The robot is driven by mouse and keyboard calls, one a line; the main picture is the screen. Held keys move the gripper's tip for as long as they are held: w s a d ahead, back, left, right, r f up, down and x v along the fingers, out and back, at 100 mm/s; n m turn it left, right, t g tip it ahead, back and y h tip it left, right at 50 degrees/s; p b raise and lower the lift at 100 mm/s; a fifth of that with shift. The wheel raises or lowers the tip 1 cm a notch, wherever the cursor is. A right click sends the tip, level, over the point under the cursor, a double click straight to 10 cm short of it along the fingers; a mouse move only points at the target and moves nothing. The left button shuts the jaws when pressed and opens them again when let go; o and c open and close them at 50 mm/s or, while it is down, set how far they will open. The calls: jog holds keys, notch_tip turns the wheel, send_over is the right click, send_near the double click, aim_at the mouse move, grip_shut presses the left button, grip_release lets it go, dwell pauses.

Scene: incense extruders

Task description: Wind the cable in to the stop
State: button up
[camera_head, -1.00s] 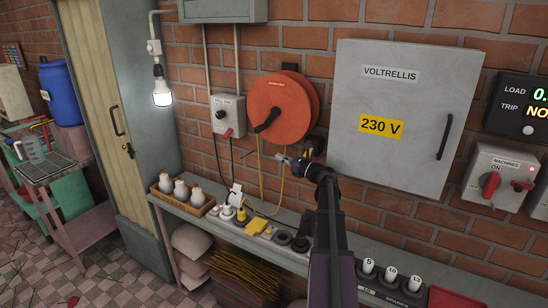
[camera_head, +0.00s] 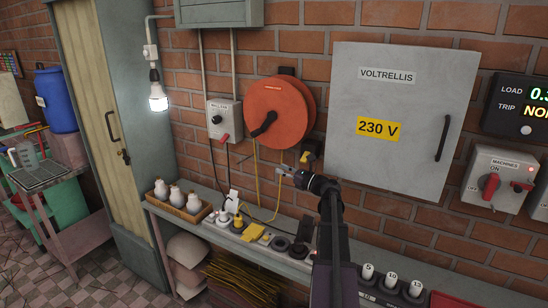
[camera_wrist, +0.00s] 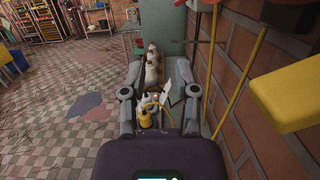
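The orange cable reel (camera_head: 288,105) is mounted on the brick wall, with its black crank handle (camera_head: 264,125) at the lower left of its face. A yellow cable (camera_head: 258,180) hangs from the reel to the bench. A yellow cable also runs down the wall in the wrist view (camera_wrist: 231,70). My gripper (camera_head: 284,172) is below the reel, in front of the wall and above the bench, apart from the crank. In the wrist view its two fingers (camera_wrist: 160,93) are spread with nothing held between them. I cannot make out a cable stop.
A yellow piece (camera_head: 308,157) sticks out from the wall near my gripper; a large yellow shape (camera_wrist: 290,90) fills the wrist view's right. A grey cabinet (camera_head: 395,150) and a switch box (camera_head: 224,121) flank the reel.

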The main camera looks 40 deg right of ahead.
jog(key=shift+o, duration=0.9)
jog(key=shift+w+a+r, duration=0.1)
jog(key=shift+w+a, duration=0.05)
jog(key=shift+w, duration=0.15)
jog(key=w+a+r+m+h+p, duration=0.35)
jog(key=w+m+h+p, duration=0.25)
jog(key=w+h, duration=0.45)
jog(key=m+g+h+p, duration=0.9)
jog(key=m+g+h, duration=0.15)
jog(key=h, duration=0.35)
send_near(258, 133)
jog(key=a, duration=0.1)
jog(key=a+g, duration=0.1)
jog(key=shift+w+a+n+y, duration=0.2)
jog(key=shift+a+n+y, duration=0.05)
jog(key=shift+a+n, duration=0.1)
jog(key=x, duration=1.2)
jog(key=shift+w, duration=0.15)
jog(key=shift+x, duration=0.9)
